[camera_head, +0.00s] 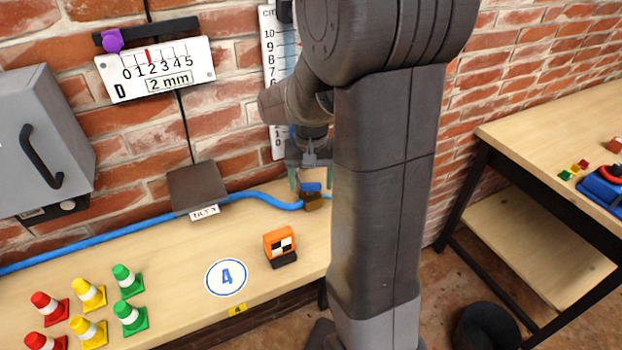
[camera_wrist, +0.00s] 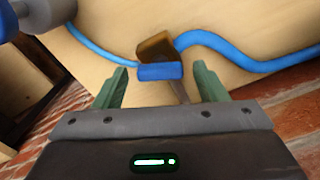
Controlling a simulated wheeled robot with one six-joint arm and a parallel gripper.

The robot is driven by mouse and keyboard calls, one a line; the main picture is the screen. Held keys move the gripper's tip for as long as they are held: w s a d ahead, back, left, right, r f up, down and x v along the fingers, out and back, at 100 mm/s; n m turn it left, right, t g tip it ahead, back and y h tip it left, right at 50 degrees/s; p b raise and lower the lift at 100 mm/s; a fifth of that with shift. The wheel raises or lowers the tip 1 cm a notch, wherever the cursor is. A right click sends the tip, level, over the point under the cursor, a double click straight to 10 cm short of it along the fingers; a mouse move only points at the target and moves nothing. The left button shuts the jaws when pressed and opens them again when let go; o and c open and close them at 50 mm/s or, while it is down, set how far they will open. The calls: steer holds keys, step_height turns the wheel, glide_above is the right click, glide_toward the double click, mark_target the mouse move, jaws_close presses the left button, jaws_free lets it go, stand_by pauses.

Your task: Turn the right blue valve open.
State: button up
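A blue valve handle (camera_head: 311,187) sits on a brown valve body (camera_head: 313,202) in line with a blue hose on the table. In the wrist view the blue handle (camera_wrist: 160,72) lies crosswise between and just beyond the two green fingertips, with the brown body (camera_wrist: 156,46) behind it. My gripper (camera_head: 309,178) points down above the valve. It also shows in the wrist view (camera_wrist: 160,80), with its fingers apart and a gap on each side of the handle. I cannot tell whether either finger touches it. My arm hides part of the hose to the right.
A blue hose (camera_head: 130,235) runs along the table (camera_head: 190,270) to a dark box (camera_head: 197,188). An orange block (camera_head: 280,246) with a checker mark stands in front. Several cones (camera_head: 88,295) stand at left. A gauge plate (camera_head: 155,70) and grey cabinet (camera_head: 45,135) are on the brick wall.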

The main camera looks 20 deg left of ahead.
mark_target(311, 184)
steer(key=c, duration=0.8)
steer(key=shift+n+p, duration=0.55)
steer(key=shift+n, duration=1.95)
steer(key=shift+c, duration=0.2)
steer(key=o, duration=1)
steer(key=shift+r, duration=0.1)
step_height(311, 184, up, 7)
steer(key=shift+r, duration=0.2)
